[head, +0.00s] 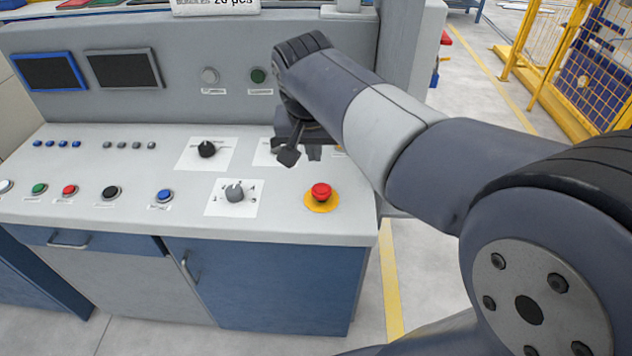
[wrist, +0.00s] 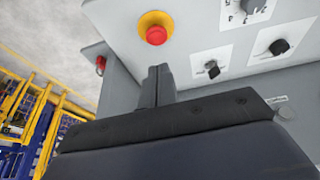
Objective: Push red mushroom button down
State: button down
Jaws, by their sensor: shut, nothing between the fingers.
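The red mushroom button (head: 321,191) sits on a yellow round base near the front right corner of the console's sloped panel. It also shows in the wrist view (wrist: 156,35), upper middle, beyond my fingertips. My gripper (head: 288,156) is above the panel, behind and a little left of the button in the head view. In the wrist view my gripper (wrist: 158,72) has its fingers together with nothing between them. The fingers look apart from the button. My arm link hides part of the panel behind the button.
A grey rotary selector (head: 234,192) stands left of the button, and a black one (head: 207,149) is farther back. Blue, black, red and green push buttons line the front left. The console's upright back panel (head: 180,80) rises behind my gripper. A yellow fence (head: 590,60) stands at the right.

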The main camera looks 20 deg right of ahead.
send_near(319, 192)
jog(key=x, duration=0.5)
jog(key=shift+w+f, duration=0.15)
jog(key=shift+w, duration=0.05)
jog(key=shift+w+d+f, duration=0.1)
jog(key=shift+f, duration=0.55)
